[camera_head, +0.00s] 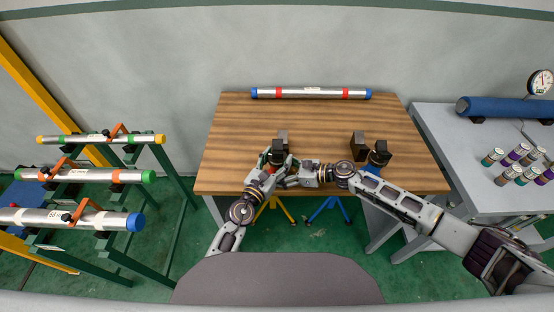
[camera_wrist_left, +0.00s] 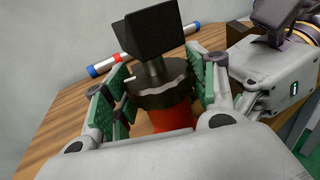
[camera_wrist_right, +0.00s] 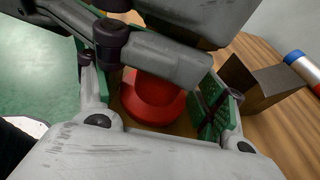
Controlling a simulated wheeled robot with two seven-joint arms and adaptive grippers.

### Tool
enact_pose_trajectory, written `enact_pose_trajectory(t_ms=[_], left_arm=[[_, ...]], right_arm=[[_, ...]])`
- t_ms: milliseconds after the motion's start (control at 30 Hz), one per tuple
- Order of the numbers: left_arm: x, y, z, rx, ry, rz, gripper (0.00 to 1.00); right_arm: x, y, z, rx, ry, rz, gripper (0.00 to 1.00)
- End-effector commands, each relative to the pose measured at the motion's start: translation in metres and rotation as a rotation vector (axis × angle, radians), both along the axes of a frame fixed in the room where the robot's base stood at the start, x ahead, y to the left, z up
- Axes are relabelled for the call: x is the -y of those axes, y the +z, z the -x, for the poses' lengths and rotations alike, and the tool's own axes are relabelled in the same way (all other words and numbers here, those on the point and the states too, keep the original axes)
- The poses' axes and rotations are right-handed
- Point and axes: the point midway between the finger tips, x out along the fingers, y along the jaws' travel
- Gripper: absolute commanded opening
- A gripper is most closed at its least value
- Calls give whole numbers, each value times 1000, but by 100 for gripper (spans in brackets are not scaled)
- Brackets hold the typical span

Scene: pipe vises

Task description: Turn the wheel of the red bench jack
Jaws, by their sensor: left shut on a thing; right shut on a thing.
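The red bench jack stands on the wooden table, mostly covered by my grippers in the head view. The left wrist view shows its black V-shaped head (camera_wrist_left: 158,35), its dark ridged wheel (camera_wrist_left: 160,92) and its red body (camera_wrist_left: 172,116) below. My left gripper (camera_wrist_left: 163,88) has its green-padded fingers on both sides of the wheel and is shut on it. My right gripper (camera_wrist_right: 155,92) is shut on the flared red body (camera_wrist_right: 152,98), coming in low from the right; its own link hides the upper part. Both grippers (camera_head: 284,177) meet closely in the head view.
A silver pipe (camera_head: 310,93) lies along the table's back. A pipe rack (camera_head: 120,195) is at left; a grey bench (camera_head: 440,150) with small cylinders is at right.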

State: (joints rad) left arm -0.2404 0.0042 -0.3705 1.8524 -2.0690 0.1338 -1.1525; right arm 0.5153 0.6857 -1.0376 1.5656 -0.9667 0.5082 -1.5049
Motion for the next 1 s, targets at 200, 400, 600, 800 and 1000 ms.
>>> enact_pose_trajectory(t_ms=[200,400,600,800,1000], left_arm=[[1,-2,1,-5,10,2,34],[1,-2,1,-5,10,1,34],[1,-2,1,-4,10,0,62],[0,-1,1,-4,11,0,80],[0,-1,1,-2,11,0,80]], right_arm=[[-1,-1,1,-1,2,0,57],[-1,-1,1,-1,2,0,57],[-1,-1,1,-1,1,1,57],[-1,-1,1,-1,1,1,57],[0,-1,1,-1,1,1,57]])
